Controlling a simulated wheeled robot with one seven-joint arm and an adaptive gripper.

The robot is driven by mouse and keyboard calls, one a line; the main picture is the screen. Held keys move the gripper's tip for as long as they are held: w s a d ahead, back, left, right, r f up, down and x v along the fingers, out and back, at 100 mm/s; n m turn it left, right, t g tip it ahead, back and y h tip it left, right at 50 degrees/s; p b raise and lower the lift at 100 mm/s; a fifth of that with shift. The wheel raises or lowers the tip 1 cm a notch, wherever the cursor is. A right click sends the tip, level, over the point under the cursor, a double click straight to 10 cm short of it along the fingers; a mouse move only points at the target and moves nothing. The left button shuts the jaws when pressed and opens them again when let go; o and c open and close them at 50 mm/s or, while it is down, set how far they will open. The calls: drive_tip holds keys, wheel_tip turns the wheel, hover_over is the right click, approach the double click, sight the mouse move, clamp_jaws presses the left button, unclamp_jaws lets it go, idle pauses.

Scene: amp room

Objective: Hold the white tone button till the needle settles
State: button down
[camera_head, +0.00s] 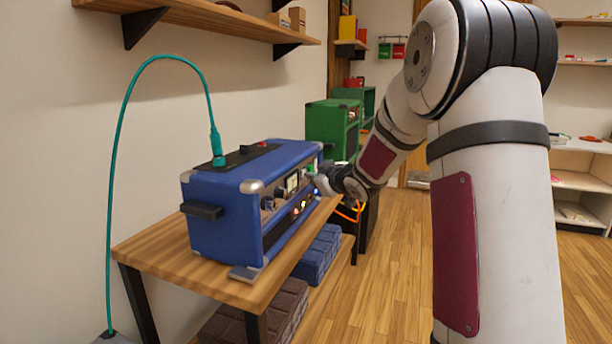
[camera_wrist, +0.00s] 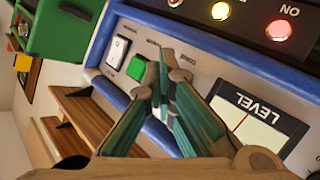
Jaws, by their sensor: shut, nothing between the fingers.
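The blue amp (camera_head: 225,215) stands on the wooden bench with its control panel facing right. In the wrist view the panel appears upside down. It shows a white rocker-like control (camera_wrist: 118,52), a green button (camera_wrist: 136,68) and a LEVEL meter (camera_wrist: 255,118) with a thin red needle (camera_wrist: 240,122) partway along its scale. My gripper (camera_wrist: 165,72) is shut and empty, its fingertips over the panel between the green button and the meter. The fingertips hide the panel spot behind them; contact cannot be told. In the head view my gripper (camera_head: 316,181) is at the panel's far part.
Lit yellow (camera_wrist: 220,11) and red (camera_wrist: 279,28) lamps are on the panel. A teal cable (camera_head: 125,95) plugs into the amp's top. The wooden bench (camera_head: 160,255) holds the amp; a green amp (camera_head: 330,120) stands behind. A wall shelf (camera_head: 220,17) hangs above. Floor at right is clear.

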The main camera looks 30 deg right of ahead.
drive_tip(key=shift+s+d+p, duration=0.45)
drive_tip(key=shift+s+d, duration=0.05)
drive_tip(key=shift+s, duration=0.2)
drive_tip(key=shift+s+d+p, duration=0.55)
drive_tip(key=shift+s+d, duration=0.25)
drive_tip(key=shift+s, duration=0.2)
drive_tip(key=shift+s+d+p, duration=0.55)
drive_tip(key=shift+s+d, duration=0.2)
drive_tip(key=shift+s, duration=0.25)
